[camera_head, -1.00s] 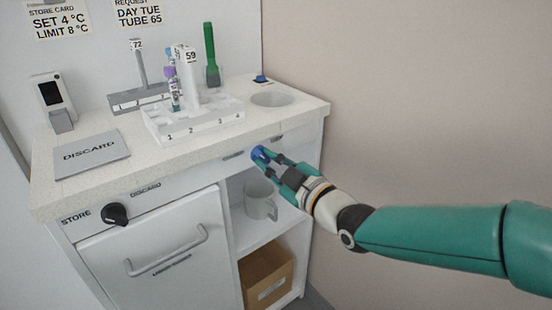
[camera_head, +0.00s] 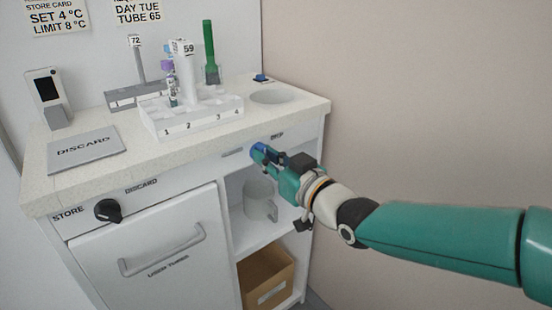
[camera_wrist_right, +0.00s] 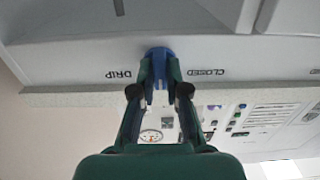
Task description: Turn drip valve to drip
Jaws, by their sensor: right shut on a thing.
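The blue drip valve knob (camera_head: 256,149) is on the front face of the counter, under its right part. My right gripper (camera_head: 265,154) is shut on it, reaching in from the right. In the right wrist view the blue knob (camera_wrist_right: 158,54) sits between the two fingertips (camera_wrist_right: 159,78). That view is upside down, with the DRIP label (camera_wrist_right: 119,75) to the left of the knob and the CLOSED label (camera_wrist_right: 206,72) to the right. The fingers hide most of the knob, so its pointing direction cannot be told. My left gripper is not in view.
A round sink (camera_head: 271,97) is in the counter top above the valve. A grey mug (camera_head: 258,200) stands on the shelf below, close under my gripper, and a cardboard box (camera_head: 265,275) is lower. A white rack (camera_head: 190,122) with tubes stands on the counter. A black STORE/DISCARD knob (camera_head: 107,210) is at left.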

